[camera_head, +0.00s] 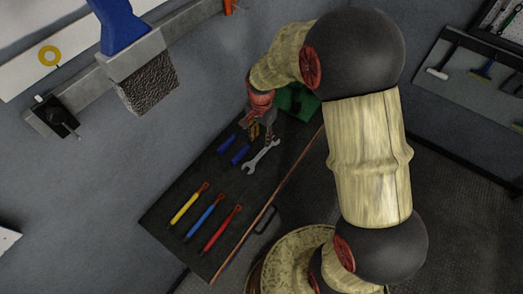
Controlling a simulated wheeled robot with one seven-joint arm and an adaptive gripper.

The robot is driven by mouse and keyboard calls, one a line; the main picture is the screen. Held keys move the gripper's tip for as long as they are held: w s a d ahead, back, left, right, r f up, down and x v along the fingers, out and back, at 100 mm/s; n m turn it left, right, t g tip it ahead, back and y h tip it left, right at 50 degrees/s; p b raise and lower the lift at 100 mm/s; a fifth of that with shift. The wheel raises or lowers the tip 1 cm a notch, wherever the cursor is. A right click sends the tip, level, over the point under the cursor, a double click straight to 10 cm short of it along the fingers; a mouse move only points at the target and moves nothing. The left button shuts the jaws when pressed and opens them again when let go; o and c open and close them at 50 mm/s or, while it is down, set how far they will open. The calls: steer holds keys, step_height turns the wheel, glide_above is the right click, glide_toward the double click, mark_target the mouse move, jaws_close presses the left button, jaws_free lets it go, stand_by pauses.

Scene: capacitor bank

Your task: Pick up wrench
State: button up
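A silver wrench (260,157) lies on the dark top of a workbench (165,222), slanting from lower left to upper right. My gripper (268,132) hangs from my arm just above the wrench's upper right end. Its dark fingers are small and partly merge with the dark bench. I cannot tell whether they touch the wrench, nor whether they are open or shut. Blue-handled pliers (240,154) lie close to the left of the wrench, partly under the gripper in this view.
Yellow (185,208), blue (203,218) and red (221,231) screwdrivers lie in a row at the bench's lower left. A green box (298,99) stands at the upper right end, partly behind my arm. A wall meets the bench's left side. Bare bench top lies between the screwdrivers and pliers.

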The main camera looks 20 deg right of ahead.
mark_target(262, 152)
steer(key=f, duration=0.8)
steer(key=shift+d+f+b, duration=0.2)
steer(key=shift+f+b, duration=0.15)
steer(key=shift+c, duration=1)
jaws_close()
